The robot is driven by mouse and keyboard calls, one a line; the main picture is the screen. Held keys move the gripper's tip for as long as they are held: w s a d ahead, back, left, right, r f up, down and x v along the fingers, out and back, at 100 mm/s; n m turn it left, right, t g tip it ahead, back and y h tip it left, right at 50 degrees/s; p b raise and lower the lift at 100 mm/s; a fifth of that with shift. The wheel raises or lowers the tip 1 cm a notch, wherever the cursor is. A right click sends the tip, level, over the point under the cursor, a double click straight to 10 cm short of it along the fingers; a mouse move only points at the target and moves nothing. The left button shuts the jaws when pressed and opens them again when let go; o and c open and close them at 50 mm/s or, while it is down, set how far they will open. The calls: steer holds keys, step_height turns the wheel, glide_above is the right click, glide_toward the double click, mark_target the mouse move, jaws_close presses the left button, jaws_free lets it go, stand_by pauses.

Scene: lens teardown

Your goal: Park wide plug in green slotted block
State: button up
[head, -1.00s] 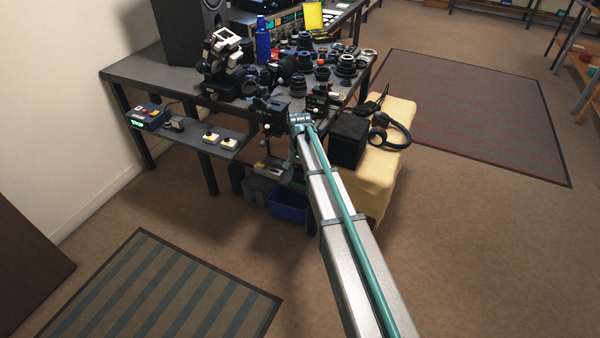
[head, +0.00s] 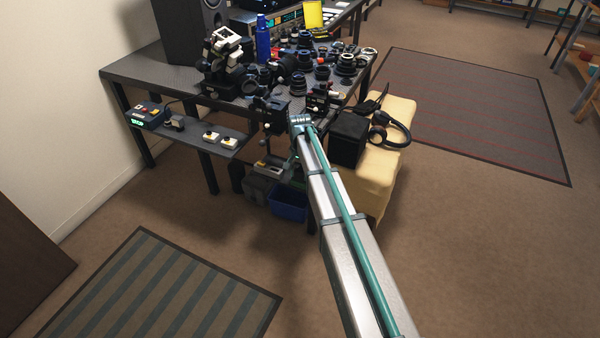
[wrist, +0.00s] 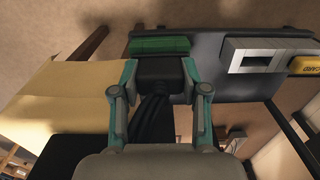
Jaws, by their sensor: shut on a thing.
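My gripper (wrist: 158,78) is shut on the wide plug (wrist: 160,72), a black block with several dark cables trailing from it towards the wrist. The teal fingers press on its two sides. The green slotted block (wrist: 160,45) lies just beyond the plug in the wrist view, on a dark grey shelf (wrist: 218,85). The plug overlaps its near edge in the picture; I cannot tell whether they touch or whether the plug is in the slot. The slot is hidden. In the head view the plug and green block cannot be made out behind my arm and the table.
A light grey slotted block (wrist: 262,55) and a yellow labelled block (wrist: 307,66) sit to the right on the same shelf. The cream-covered bench (head: 390,165) with a black box (head: 349,139) stands beside my arm. A blue bin (head: 288,203) is below. The table above is crowded with lenses.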

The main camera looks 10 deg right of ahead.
stand_by(0.3)
steer(key=o, duration=1.4)
steer(key=shift+c, duration=0.2)
step_height(320, 180, up, 12)
